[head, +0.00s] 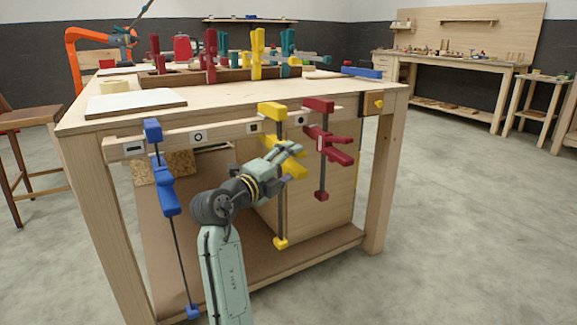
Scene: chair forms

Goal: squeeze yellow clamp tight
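The yellow clamp (273,111) hangs upright on the near side of the wooden workbench, its top jaw at the bench edge and its bar running down to a yellow foot (281,243). My gripper (298,158) reaches up and right in front of the clamp's middle. Its fingers look spread apart, beside the yellow handle parts. They hide much of the handle and trigger, and I cannot tell whether they touch it.
A blue clamp (165,190) hangs to the left and a red clamp (322,144) close to the right. The workbench (225,95) carries a white board (136,104) and several upright clamps at the back. Open floor (460,220) lies to the right.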

